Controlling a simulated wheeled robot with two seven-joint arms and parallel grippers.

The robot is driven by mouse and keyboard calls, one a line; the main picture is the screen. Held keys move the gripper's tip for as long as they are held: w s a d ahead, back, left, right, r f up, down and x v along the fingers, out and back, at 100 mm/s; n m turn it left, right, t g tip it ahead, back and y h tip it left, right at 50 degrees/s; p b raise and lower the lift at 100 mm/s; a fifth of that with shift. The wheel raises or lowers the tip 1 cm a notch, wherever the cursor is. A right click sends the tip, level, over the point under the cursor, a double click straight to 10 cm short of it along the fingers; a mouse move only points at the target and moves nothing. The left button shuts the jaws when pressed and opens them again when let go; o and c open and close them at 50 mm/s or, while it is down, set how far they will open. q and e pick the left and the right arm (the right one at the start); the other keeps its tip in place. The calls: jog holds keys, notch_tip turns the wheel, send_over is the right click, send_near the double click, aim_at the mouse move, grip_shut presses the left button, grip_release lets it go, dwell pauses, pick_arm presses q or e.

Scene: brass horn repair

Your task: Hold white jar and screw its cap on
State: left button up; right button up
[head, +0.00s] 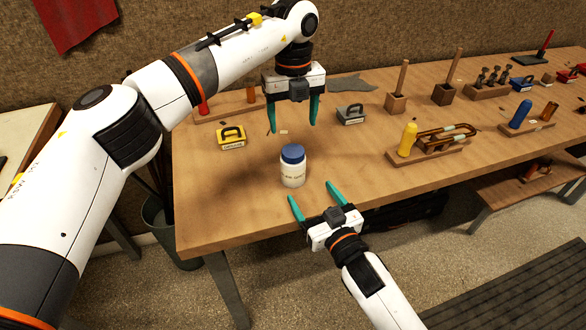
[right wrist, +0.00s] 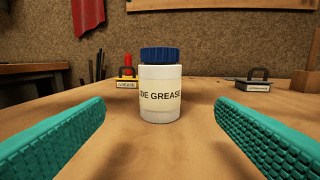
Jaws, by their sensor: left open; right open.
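The white jar (head: 293,175) stands upright near the front edge of the workbench, with its blue cap (head: 292,154) sitting on top. In the right wrist view the jar (right wrist: 160,97) stands centred between the fingers but beyond their tips, its label partly reading "DE GREASE", and the blue cap (right wrist: 160,54) looks level. I cannot tell how tightly the cap is seated. My left gripper (head: 313,124) is open and empty, pointing down above and behind the jar. My right gripper (head: 309,190) is open and empty at the bench's front edge, its fingers pointing toward the jar without touching it.
A yellow grease block (head: 231,137) lies left of the jar and a grey block (head: 351,115) behind right. A wooden rack (head: 430,152) with a yellow-handled tool stands to the right. The workbench (head: 240,195) is bare around the jar. A bucket (head: 170,232) stands below.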

aim_at(293, 150)
jog(key=x, duration=1.1)
jog(key=shift+w+a, duration=0.1)
jog(key=shift+c, duration=0.2)
grip_shut()
pick_arm(q)
jog(key=m, duration=0.4)
jog(key=shift+m, duration=0.3)
jog(key=shift+f, duration=4)
